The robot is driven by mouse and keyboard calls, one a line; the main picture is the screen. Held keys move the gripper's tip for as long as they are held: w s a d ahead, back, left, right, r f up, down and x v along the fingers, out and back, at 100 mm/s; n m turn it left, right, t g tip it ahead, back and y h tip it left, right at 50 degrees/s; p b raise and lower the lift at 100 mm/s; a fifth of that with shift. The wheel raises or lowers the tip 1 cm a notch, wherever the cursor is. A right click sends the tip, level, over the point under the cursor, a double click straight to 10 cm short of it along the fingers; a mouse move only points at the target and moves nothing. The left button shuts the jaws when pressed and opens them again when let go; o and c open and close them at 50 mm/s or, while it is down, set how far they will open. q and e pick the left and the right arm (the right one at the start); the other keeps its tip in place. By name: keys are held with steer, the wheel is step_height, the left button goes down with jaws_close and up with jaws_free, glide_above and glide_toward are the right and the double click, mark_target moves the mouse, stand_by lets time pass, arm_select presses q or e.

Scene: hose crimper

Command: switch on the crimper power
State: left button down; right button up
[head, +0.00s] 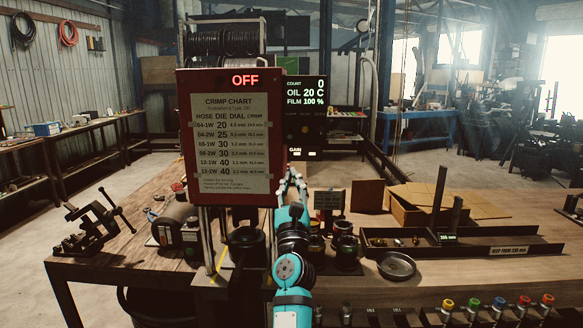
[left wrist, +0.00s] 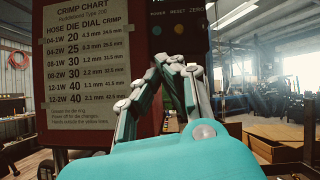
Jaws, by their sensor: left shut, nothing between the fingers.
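The crimper (head: 240,85) is a dark red cabinet with a crimp chart on its front and a lit red OFF sign (head: 245,80) above the chart. In the left wrist view, its side panel (left wrist: 180,45) carries the labels POWER, RESET and ZERO. A bluish button (left wrist: 157,30) sits under POWER and a yellow button (left wrist: 178,28) under RESET. My left gripper (head: 291,180) is shut and empty at the cabinet's right edge. In the left wrist view its fingertips (left wrist: 181,63) appear just below the buttons; I cannot tell whether they touch the panel. My right gripper is not in view.
A black display (head: 305,95) reads count 0, oil 20 C, film 100 %. A vise (head: 95,225) stands left on the wooden bench. Dies, a round dish (head: 397,265) and a dark tray (head: 470,247) lie to the right. Colored knobs line the front right.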

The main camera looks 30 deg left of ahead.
mark_target(291, 141)
arm_select(q)
steer(key=x, duration=0.9)
steer(key=shift+w, duration=0.1)
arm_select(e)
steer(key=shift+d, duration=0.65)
arm_select(q)
steer(key=shift+w, duration=0.15)
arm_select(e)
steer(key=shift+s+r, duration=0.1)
